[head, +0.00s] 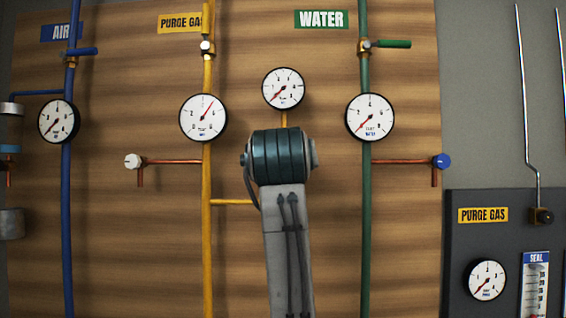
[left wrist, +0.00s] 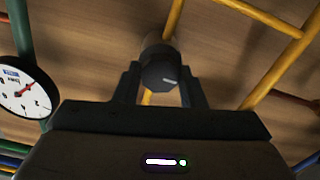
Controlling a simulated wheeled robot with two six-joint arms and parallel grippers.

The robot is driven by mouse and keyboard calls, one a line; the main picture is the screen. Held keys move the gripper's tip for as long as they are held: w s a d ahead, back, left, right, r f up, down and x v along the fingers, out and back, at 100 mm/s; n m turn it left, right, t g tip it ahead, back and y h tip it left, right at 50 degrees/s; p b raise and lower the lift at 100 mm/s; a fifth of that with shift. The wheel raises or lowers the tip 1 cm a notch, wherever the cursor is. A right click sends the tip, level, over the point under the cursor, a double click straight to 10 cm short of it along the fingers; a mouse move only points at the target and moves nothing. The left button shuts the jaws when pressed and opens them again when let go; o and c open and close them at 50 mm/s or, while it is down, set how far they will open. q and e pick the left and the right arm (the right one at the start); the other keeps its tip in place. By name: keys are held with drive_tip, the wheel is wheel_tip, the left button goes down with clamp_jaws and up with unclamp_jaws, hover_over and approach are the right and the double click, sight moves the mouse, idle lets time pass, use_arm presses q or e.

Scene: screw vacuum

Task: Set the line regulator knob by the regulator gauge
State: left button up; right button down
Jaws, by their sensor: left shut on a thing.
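The regulator knob (left wrist: 160,74) is dark and round with a short white mark on its face. In the left wrist view my left gripper (left wrist: 160,68) has a finger on each side of it and is shut on it. In the head view my arm hides the knob and the gripper. The small gauge (head: 284,88) directly above my arm, on the yellow branch pipe, has its red needle pointing to the lower left, near the low end. My right gripper is in neither view.
The purge gas gauge (head: 203,117) on the yellow pipe has its needle to the upper right. The water gauge (head: 370,117) on the green pipe (head: 366,230) reads low. A white valve knob (head: 132,161) and a blue one (head: 441,161) stick out on copper stubs either side.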

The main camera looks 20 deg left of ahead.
use_arm(q)
drive_tip(key=m+b, duration=0.5)
drive_tip(key=m, duration=0.7)
drive_tip(key=shift+b, duration=0.35)
drive_tip(key=shift+m, duration=0.3)
drive_tip(key=o, duration=1)
